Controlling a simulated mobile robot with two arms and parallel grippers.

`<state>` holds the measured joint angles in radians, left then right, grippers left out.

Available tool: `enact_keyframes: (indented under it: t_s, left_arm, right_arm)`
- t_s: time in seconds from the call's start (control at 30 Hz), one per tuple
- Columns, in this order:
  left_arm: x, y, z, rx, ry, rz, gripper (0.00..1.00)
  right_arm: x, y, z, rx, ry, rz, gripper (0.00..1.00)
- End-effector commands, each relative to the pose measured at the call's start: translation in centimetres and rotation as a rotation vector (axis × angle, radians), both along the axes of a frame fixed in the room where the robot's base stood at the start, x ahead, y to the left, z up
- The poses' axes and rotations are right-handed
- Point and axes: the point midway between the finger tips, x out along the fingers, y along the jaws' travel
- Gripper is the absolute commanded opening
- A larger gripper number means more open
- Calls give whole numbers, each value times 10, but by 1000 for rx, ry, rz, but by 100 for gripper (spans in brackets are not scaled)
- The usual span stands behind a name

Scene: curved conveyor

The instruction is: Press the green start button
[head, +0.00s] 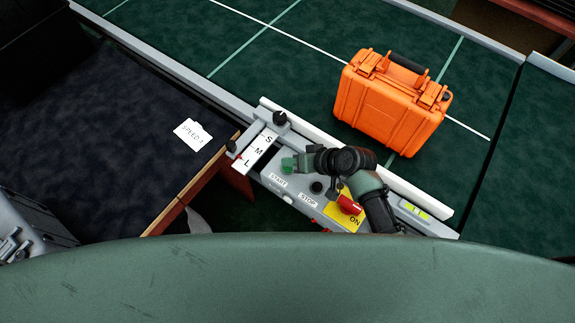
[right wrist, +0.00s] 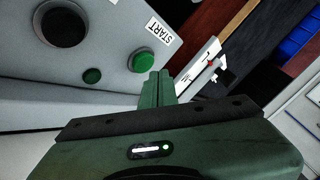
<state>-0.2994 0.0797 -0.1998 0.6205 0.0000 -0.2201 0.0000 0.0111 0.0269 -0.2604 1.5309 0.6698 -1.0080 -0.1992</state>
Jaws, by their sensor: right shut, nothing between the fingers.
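The green start button (right wrist: 142,60) is a round cap on the grey control panel, beside the START label (right wrist: 160,38) in the right wrist view. My right gripper (right wrist: 160,74) is shut and empty. Its green fingertips are just right of the button in that view; I cannot tell whether they touch it. In the head view my right gripper (head: 288,164) is over the panel (head: 295,196), near the START label (head: 278,180). The button cannot be made out clearly there. My left gripper is out of view.
An orange case (head: 388,105) lies on the green conveyor behind the panel. A red switch (head: 348,205) on a yellow ON plate and a black knob (head: 316,187) are close to my right arm. An S-M-L scale (head: 257,150) is at the panel's left end.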

Motion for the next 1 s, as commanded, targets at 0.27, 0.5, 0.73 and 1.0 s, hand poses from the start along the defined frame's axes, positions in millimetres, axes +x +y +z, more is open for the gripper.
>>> enact_keyframes:
  t_s: [0.27, 0.5, 0.73, 1.0]
  left_arm:
    - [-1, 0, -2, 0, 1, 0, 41]
    - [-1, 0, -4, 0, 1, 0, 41]
    - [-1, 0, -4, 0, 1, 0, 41]
    - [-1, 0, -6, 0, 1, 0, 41]
  right_arm:
    - [0, 0, -4, 0, 0, 0, 0]
    - [0, 0, -9, 0, 0, 0, 0]
    - [0, 0, -8, 0, 0, 0, 0]
    - [0, 0, -11, 0, 0, 0, 0]
